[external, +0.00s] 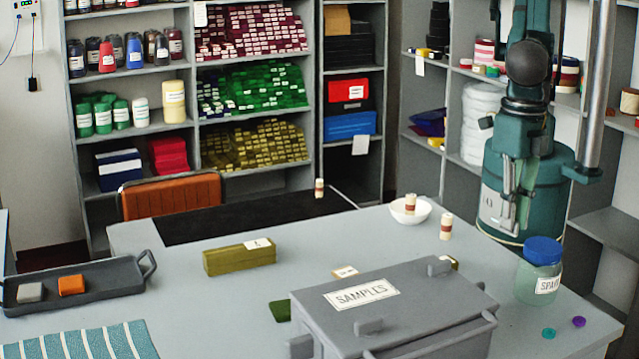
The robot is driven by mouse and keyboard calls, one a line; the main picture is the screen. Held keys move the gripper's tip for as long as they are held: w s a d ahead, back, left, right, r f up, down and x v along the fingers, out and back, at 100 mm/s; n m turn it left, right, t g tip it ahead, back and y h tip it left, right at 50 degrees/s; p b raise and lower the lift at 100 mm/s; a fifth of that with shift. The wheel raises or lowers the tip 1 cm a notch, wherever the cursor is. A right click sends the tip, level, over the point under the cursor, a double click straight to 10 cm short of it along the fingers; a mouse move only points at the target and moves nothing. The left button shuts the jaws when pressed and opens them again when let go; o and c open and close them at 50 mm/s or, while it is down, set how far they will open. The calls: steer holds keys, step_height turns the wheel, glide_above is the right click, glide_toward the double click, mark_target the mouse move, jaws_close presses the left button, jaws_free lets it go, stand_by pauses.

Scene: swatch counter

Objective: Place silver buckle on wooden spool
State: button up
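I cannot make out a silver buckle in the external view. A small wooden spool with a dark red band (446,226) stands upright on the grey counter (230,320), right of the white bowl. A similar spool (410,203) is in the bowl (397,214). A third one (319,187) stands near the counter's back edge. My gripper (508,212) appears to hang low in front of my teal base, right of the spools and apart from them. Its fingers are too small and cluttered to tell whether they are open.
A large grey SAMPLES box (400,310) fills the front middle and hides the counter behind it. A blue-lidded jar (540,270) stands at the right. An olive block (238,257) sits mid-counter. A dark tray (85,288) at left holds a grey and an orange block.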

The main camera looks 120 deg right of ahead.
steer(key=shift+w, duration=0.1)
steer(key=w+d+r+m, duration=0.1)
steer(key=w+d+r, duration=0.15)
steer(key=w, duration=1.25)
step_height(320, 180, up, 4)
steer(key=m+p, duration=0.2)
glide_above(347, 273)
steer(key=shift+f, duration=0.2)
steer(key=shift+f, duration=0.1)
steer(key=shift+f, duration=3)
steer(key=shift+f, duration=1.9)
steer(key=shift+f, duration=0.2)
